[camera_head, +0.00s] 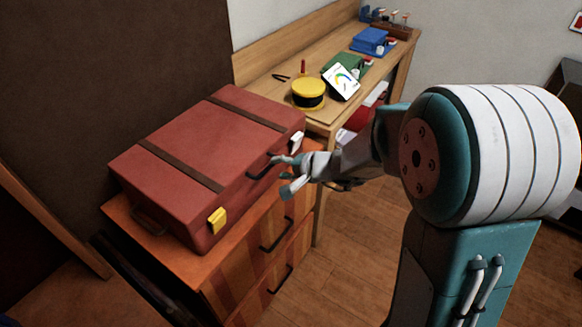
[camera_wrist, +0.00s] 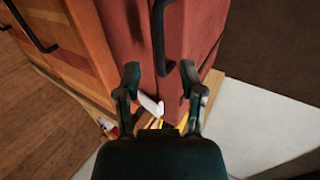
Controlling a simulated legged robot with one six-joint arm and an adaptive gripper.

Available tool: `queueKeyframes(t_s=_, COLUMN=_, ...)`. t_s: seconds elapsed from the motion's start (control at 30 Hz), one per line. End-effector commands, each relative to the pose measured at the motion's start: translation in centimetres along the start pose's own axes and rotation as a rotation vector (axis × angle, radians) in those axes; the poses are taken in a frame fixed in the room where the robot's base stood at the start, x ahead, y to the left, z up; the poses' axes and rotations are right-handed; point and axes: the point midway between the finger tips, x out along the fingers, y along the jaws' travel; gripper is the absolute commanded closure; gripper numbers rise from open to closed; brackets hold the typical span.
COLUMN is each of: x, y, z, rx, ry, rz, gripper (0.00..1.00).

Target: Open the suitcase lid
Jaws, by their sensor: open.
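The red suitcase (camera_head: 205,150) with brown straps lies flat on a wooden drawer cabinet, its lid closed. A yellow latch (camera_head: 216,221) is on its front near the left corner. A white latch (camera_head: 297,142) is near the right corner. A dark handle (camera_head: 262,168) lies between them. My gripper (camera_head: 287,175) is open at the suitcase front, near the handle's right end and below the white latch. In the wrist view, the open fingers (camera_wrist: 160,74) straddle the region of the white latch (camera_wrist: 150,103), with the handle (camera_wrist: 160,30) ahead. Contact cannot be told.
The cabinet (camera_head: 245,255) has dark drawer handles on its front. A dark brown wall stands behind the suitcase. Wooden floor lies open at right.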

Motion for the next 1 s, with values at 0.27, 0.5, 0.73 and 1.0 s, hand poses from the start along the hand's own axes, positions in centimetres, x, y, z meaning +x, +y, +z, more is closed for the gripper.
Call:
queueKeyframes(t_s=0.27, x=2.8, y=0.1, z=0.0, rx=0.0, ry=-0.002, rz=0.002, gripper=0.49)
queueKeyframes(t_s=0.5, x=5.2, y=0.1, z=0.1, rx=0.0, ry=-0.002, rz=0.001, gripper=0.49)
queueKeyframes(t_s=0.73, x=6.1, y=0.1, z=0.0, rx=0.001, ry=0.0, rz=0.001, gripper=0.49)
queueKeyframes(t_s=1.0, x=6.2, y=0.1, z=0.0, rx=0.0, ry=0.0, rz=0.001, gripper=0.53)
